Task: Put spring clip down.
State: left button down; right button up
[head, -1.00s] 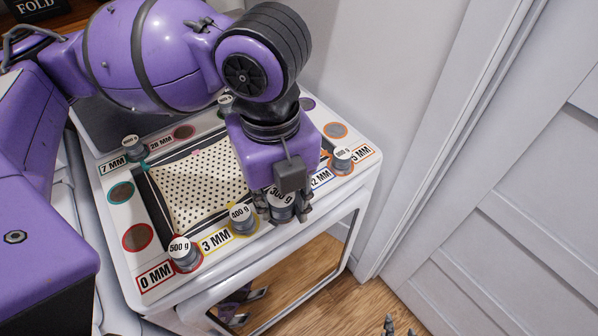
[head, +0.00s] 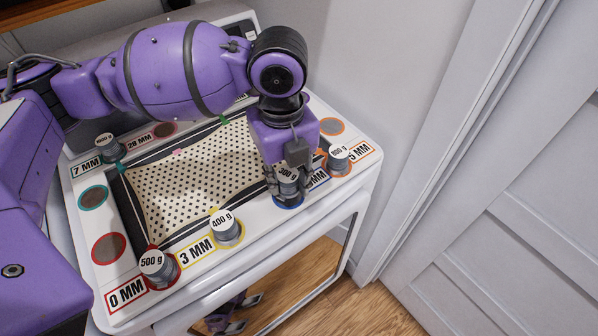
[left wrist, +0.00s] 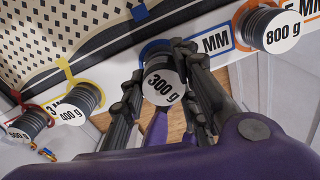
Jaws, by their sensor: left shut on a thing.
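My left gripper (head: 288,190) is shut on a grey cylindrical weight marked 300 g (head: 288,175). The same weight shows between the fingers in the left wrist view (left wrist: 162,82). It is upright over a blue-ringed spot (head: 290,204) at the front right of the white top. Whether it touches the top is hard to tell. No object is clearly a spring clip; small coloured pieces sit along the dotted cloth (head: 195,175), including a green one (head: 224,120) and a pink one (head: 178,152).
The 400 g weight (head: 225,228) and 500 g weight (head: 154,266) stand left of my gripper. The 800 g weight (head: 338,158) is close on its right. Empty ringed spots (head: 93,198) line the left side. A wall and white door (head: 480,200) stand at right.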

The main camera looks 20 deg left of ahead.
pick_arm(q)
notch_tip(320, 180, down, 2)
jog(key=shift+s+r, duration=0.1)
jog(key=shift+f, duration=0.2)
jog(key=c, duration=1.4)
grip_release()
jog(key=shift+o, duration=0.2)
jog(key=shift+r, duration=0.1)
